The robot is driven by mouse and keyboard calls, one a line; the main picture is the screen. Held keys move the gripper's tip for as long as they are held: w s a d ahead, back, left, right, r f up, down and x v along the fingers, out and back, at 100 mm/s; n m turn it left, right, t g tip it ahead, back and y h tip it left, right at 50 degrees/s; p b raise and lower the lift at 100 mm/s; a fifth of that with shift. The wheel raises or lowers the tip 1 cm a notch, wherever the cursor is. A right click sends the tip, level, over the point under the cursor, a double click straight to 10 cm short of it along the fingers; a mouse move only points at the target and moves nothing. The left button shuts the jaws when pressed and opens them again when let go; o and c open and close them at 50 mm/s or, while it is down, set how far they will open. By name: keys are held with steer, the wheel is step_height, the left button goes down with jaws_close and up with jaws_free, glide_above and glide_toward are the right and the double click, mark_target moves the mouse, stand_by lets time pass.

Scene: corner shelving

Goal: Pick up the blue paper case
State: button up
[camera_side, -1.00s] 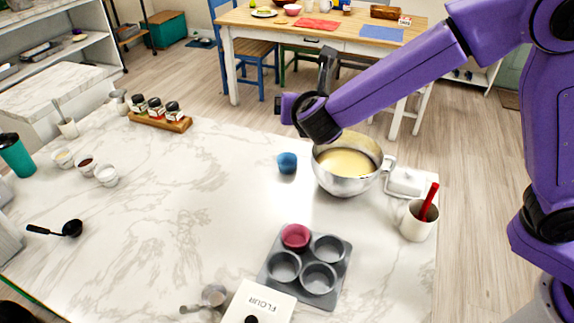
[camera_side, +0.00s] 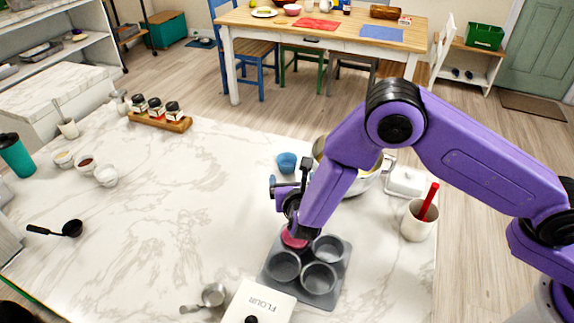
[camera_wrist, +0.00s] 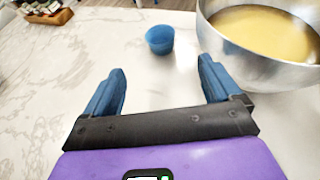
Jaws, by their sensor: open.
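The blue paper case (camera_side: 287,162) stands upright on the marble counter, just left of the metal mixing bowl. It also shows in the wrist view (camera_wrist: 160,40), beyond my fingertips and a little left of the middle of the gap. My gripper (camera_side: 276,185) is low over the counter, in front of the case in the side view. In the wrist view my gripper (camera_wrist: 162,82) has its two blue fingers spread wide with nothing between them. The case is apart from the fingers.
The mixing bowl (camera_wrist: 240,58) of batter stands close to my right finger in the wrist view. A muffin tin (camera_side: 333,292) with a red case (camera_side: 293,239) sits below my wrist. A white cup (camera_side: 417,222) with a red-handled tool stands right. The counter left of the case is clear.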

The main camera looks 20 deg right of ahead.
mark_target(286, 157)
steer(key=shift+w+d+f, duration=0.15)
steer(key=shift+w+f, duration=0.15)
steer(key=shift+f, duration=0.3)
steer(key=x, duration=1.6)
steer(key=shift+w, duration=0.4)
steer(key=c, duration=1.1)
